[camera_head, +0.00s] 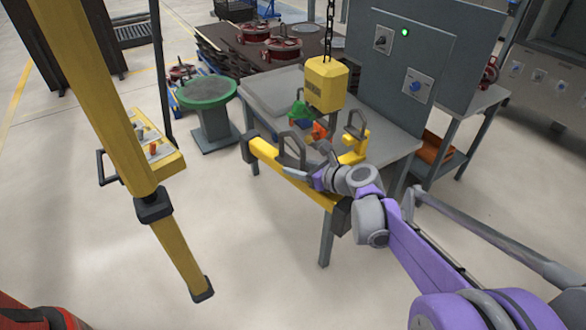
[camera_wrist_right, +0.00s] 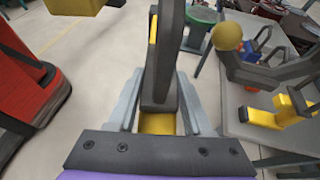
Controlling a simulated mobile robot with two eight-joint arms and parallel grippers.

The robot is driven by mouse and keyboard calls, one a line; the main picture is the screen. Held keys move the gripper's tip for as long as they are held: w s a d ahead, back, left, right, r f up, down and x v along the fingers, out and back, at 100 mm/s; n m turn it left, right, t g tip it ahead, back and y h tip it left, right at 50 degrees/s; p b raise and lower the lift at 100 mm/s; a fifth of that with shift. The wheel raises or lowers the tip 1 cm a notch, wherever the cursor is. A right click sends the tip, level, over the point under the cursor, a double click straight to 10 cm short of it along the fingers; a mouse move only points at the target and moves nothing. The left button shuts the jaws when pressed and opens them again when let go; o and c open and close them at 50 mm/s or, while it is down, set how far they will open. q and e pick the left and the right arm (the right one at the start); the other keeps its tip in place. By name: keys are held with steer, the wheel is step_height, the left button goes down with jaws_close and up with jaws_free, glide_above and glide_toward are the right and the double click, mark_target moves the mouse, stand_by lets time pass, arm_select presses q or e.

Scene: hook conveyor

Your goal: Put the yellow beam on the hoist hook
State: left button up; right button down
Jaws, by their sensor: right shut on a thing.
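The yellow beam (camera_head: 264,150) has dark end caps and a grey arched handle (camera_head: 291,143). It lies slanted along the table's front edge in the head view; I cannot tell whether it is clear of the table. My right gripper (camera_head: 305,177) is shut on the beam's handle, which shows dark between the fingers in the right wrist view (camera_wrist_right: 160,70). The hoist's yellow block (camera_head: 326,83) hangs on a chain above the table. A dark hook (camera_wrist_right: 265,73) with a ball tip shows right of the handle in the wrist view, apart from it. My left gripper is out of view.
A grey table (camera_head: 396,142) carries a smaller yellow piece with a handle (camera_head: 355,145) and small green and orange parts (camera_head: 319,131). A control panel (camera_head: 412,60) stands behind. A yellow post (camera_head: 95,90) crosses the left. A green-topped stand (camera_head: 206,92) is behind; floor in front is clear.

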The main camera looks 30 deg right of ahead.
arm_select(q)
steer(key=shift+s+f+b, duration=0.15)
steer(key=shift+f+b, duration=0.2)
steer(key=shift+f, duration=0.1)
arm_select(e)
steer(key=d, duration=0.9)
steer(key=shift+w+f, duration=0.15)
steer(key=shift+w, duration=0.2)
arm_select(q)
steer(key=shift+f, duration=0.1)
arm_select(e)
steer(key=shift+d, duration=0.15)
stand_by(0.8)
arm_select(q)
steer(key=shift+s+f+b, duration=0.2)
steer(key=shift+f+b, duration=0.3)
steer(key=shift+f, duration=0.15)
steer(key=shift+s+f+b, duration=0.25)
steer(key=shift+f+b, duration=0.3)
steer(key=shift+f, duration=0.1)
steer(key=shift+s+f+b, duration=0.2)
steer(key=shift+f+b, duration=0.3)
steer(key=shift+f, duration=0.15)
arm_select(e)
steer(key=shift+f, duration=2.4)
steer(key=shift+s, duration=0.1)
steer(key=shift+c, duration=1.2)
jaws_free()
steer(key=shift+f, duration=0.1)
